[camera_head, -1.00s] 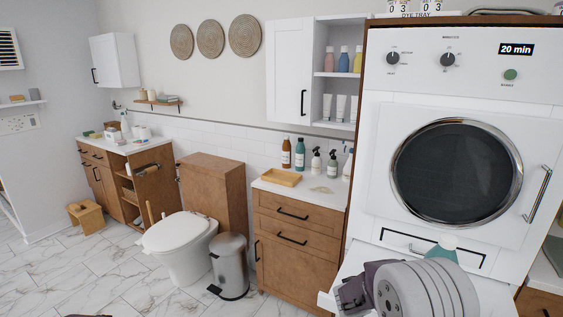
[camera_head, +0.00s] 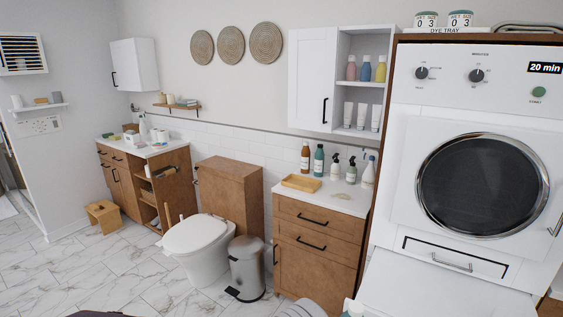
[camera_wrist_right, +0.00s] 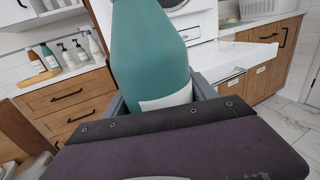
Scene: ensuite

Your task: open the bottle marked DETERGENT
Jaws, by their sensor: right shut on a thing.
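A teal bottle (camera_wrist_right: 150,50) with a white label fills the middle of the right wrist view. No wording on the label can be read, and its top is cut off by the frame edge. My right gripper (camera_wrist_right: 160,98) is shut on the bottle's lower part. In the head view, only the pale top and a bit of teal of this bottle (camera_head: 352,309) show at the bottom edge, beside my grey right arm. My left gripper's fingers are not in view.
A wooden cabinet (camera_head: 318,240) carries a wooden tray (camera_head: 301,183), a brown bottle (camera_head: 305,157), a teal bottle (camera_head: 319,160) and pump bottles. A washing machine (camera_head: 470,130) stands right, its white surface (camera_head: 440,290) projecting below. A bin (camera_head: 247,268) and toilet (camera_head: 197,245) are left.

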